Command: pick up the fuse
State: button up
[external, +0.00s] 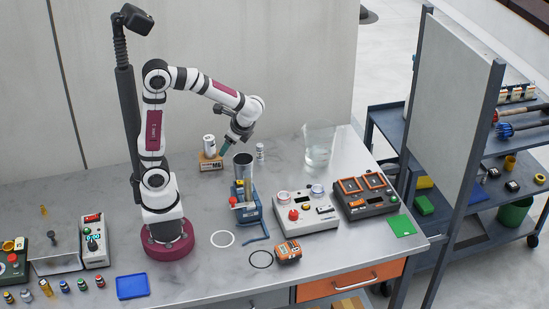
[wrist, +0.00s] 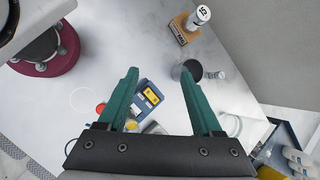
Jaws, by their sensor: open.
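I cannot tell for certain which thing is the fuse. A small silver-and-white cylinder (external: 260,151) stands upright on the bench behind the metal tube; it also shows in the wrist view (wrist: 216,75). Several small coloured cylinders (external: 46,288) stand at the bench's front left. My gripper (external: 225,147) is above the bench, between the M6 block and the metal tube.
An upright metal tube (external: 243,168) stands by a blue vise (external: 246,203), close below my gripper. A clear beaker (external: 319,146) is at the back. Two instrument boxes, one light (external: 307,214) and one dark (external: 366,198), stand to the right. The middle left of the bench is mostly clear.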

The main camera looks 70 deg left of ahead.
jog(key=w+a+f+m+y, duration=0.35)
jog(key=w+a+f, duration=0.25)
jog(key=w, duration=0.4)
jog(key=m+y, duration=0.4)
send_near(260, 153)
notch_tip(260, 153, up, 4)
jog(key=x, duration=0.5)
jog(key=f+x, duration=0.1)
jog(key=x, duration=0.9)
jog(key=shift+w+d+f, duration=0.2)
jog(key=shift+w+f, duration=0.05)
jog(key=shift+f, duration=0.1)
grip_shut()
